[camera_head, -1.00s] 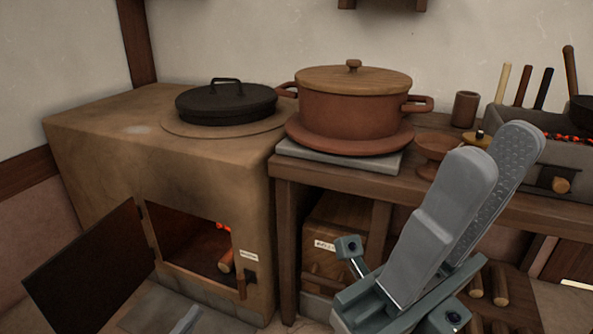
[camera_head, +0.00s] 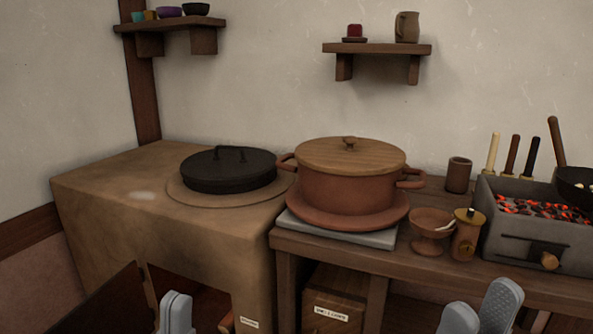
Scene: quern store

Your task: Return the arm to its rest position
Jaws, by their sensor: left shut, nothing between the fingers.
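My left gripper (camera_head: 175,313) shows at the bottom edge, in front of the clay stove's open firebox door. Its fingers are together with nothing between them. My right gripper (camera_head: 481,308) shows at the bottom right, in front of the wooden bench. Its two fingers stand apart and nothing shows between them. The rest of both arms is out of the picture.
The clay stove (camera_head: 110,190) bears a black lid (camera_head: 228,172); its dark door (camera_head: 105,305) stands open. The bench (camera_head: 400,268) holds a lidded clay pot (camera_head: 345,190), a footed bowl (camera_head: 430,230), a jar (camera_head: 467,238) and a glowing brazier (camera_head: 535,240). Two wall shelves hang above.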

